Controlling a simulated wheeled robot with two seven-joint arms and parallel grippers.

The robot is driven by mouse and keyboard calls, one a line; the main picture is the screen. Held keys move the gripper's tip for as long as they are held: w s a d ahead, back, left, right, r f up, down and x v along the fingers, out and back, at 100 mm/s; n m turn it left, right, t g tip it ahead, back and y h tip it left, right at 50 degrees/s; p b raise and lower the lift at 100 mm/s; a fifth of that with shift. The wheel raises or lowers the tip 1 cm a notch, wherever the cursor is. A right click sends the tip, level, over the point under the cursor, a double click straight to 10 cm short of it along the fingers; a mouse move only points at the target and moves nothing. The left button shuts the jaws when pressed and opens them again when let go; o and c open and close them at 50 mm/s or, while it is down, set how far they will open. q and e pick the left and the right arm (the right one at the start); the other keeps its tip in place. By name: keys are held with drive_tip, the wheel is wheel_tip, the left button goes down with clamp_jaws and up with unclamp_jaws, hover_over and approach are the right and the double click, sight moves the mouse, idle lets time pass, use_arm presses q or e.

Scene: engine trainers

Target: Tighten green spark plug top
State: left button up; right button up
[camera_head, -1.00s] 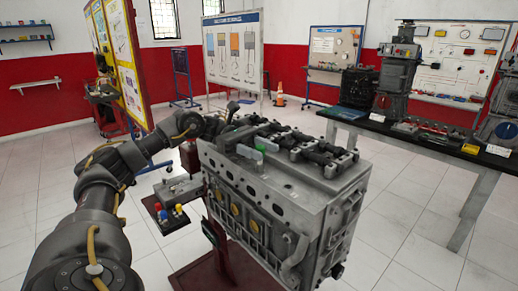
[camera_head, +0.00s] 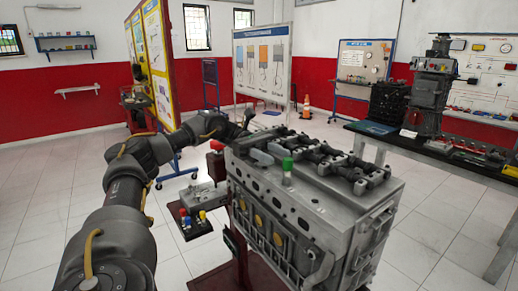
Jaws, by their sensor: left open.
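A green spark plug top (camera_head: 288,163) stands upright on a pale stem on top of the grey engine block (camera_head: 290,200), near its front edge. My left arm comes in from the left and ends at the far left corner of the engine. My left gripper (camera_head: 246,118) is open there, small and dark against the engine top, and clear of the green top, which lies to its right and nearer. Its fingertips are hard to make out. My right gripper is not in view.
A small dark tray (camera_head: 190,226) with red, blue and yellow pieces sits left of the engine. A dark red stand (camera_head: 262,278) carries the engine. A bench (camera_head: 425,150) with equipment stands at the right.

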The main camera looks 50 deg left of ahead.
use_arm(q)
drive_tip(key=shift+a, duration=2.65)
drive_tip(key=shift+s+a, duration=0.1)
